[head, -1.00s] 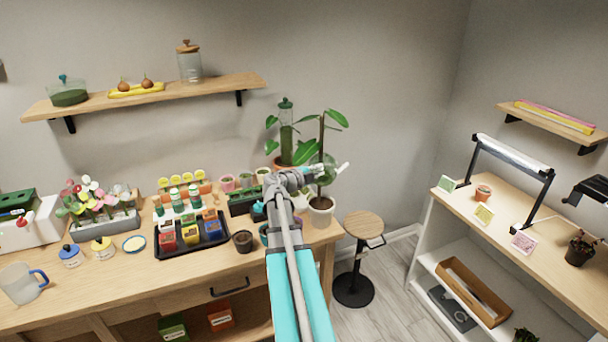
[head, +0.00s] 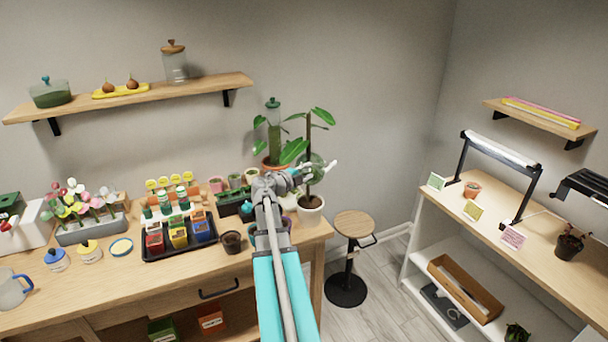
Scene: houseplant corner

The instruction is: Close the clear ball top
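A potted plant with a clear, green-topped column (head: 273,130) stands behind on the left. Small pots (head: 231,241) and a black tray (head: 180,250) of seed packets fill the bench to the left. A round stool (head: 353,225) stands right of the bench. The air right of the plant is clear.

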